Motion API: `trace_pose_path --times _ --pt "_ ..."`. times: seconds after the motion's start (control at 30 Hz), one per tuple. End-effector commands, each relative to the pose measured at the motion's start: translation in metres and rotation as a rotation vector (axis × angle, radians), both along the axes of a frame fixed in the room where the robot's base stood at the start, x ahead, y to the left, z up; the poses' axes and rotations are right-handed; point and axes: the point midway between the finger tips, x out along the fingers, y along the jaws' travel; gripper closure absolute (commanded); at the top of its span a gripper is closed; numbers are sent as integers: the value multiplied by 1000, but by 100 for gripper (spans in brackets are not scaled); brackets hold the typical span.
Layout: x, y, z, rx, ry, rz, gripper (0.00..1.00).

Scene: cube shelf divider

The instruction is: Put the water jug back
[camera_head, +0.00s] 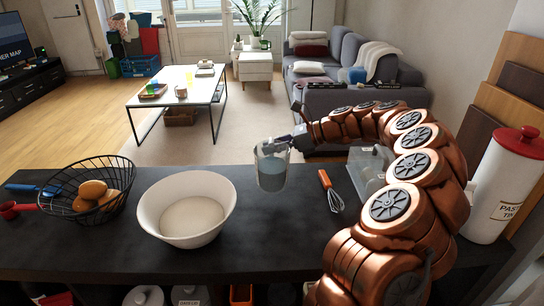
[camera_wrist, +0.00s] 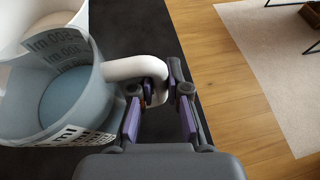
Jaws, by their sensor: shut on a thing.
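The water jug (camera_head: 271,172) is a clear measuring jug with bluish water in it, upright at the counter's far edge, right of the white bowl. In the wrist view the jug (camera_wrist: 62,95) fills the left side, with dark print on its wall and a white handle (camera_wrist: 135,67). My gripper (camera_head: 292,142) reaches it from the right and is shut on the handle. In the wrist view the fingers of my gripper (camera_wrist: 160,95) sit on both sides of the handle. I cannot tell whether the jug's base touches the counter.
The dark counter (camera_head: 265,235) holds a white bowl (camera_head: 187,238), a wire basket (camera_head: 120,180) of brownish round food, a whisk (camera_head: 331,192), a clear container (camera_head: 368,168) and a red-lidded canister (camera_head: 508,185). Items fill cubbies below. Bare counter lies in front of the jug.

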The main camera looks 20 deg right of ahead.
Motion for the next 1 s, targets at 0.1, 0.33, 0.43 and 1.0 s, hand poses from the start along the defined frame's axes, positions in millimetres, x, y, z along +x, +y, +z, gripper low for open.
trace_pose_path --times 0.1,0.33,0.43,1.0 --pt "0 1 -14 4 1 1 100" --pt "-1 1 -31 3 1 2 100" --pt "-1 1 -30 3 0 1 100" --pt "-1 0 -33 1 1 1 60"
